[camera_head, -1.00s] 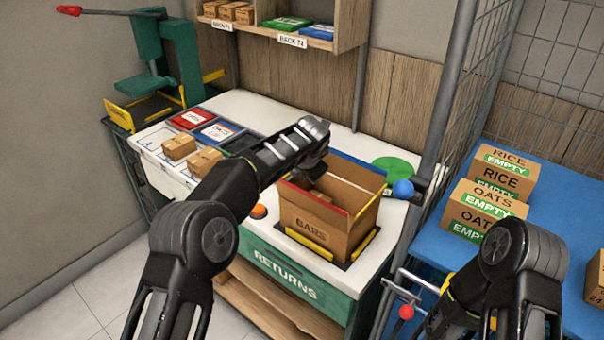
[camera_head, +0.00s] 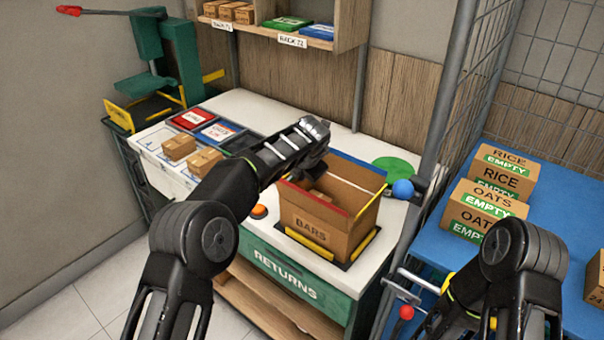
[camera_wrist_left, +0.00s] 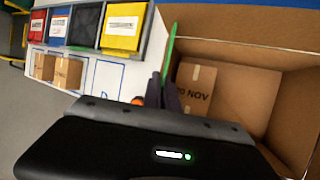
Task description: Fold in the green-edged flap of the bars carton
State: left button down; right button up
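The open bars carton (camera_head: 312,225) stands on the white bench top in a black and yellow frame. Its green-edged flap (camera_wrist_left: 171,45) shows nearly edge-on at the carton's left side in the left wrist view; my left arm hides it in the head view. My left gripper (camera_wrist_left: 165,88) is at the near end of this flap, fingers close together. I cannot tell whether they pinch the flap or only touch it. A small box (camera_wrist_left: 195,85) lies inside the carton. My right arm shows at the right, its gripper out of view.
An orange button (camera_head: 259,211) is left of the carton; a blue ball (camera_head: 403,189) and green disc (camera_head: 394,167) are to its right and behind. Small boxes (camera_head: 179,147) and coloured bins (camera_head: 191,119) stand left. A mesh fence post (camera_head: 447,100) rises at the right.

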pick_arm(q)
jog(key=shift+s+d+f+t+y+b, duration=0.15)
jog(key=shift+d+f+t+y+b, duration=0.25)
jog(key=shift+b, duration=0.45)
jog(key=shift+s+r+m+t+y+b, duration=0.1)
jog(key=shift+m+t+y+b, duration=0.25)
jog(key=shift+t+y, duration=0.2)
jog(key=shift+a+r, duration=0.1)
jog(key=c, duration=2.1)
grip_release()
jog(key=o, duration=0.5)
jog(key=shift+c, duration=0.2)
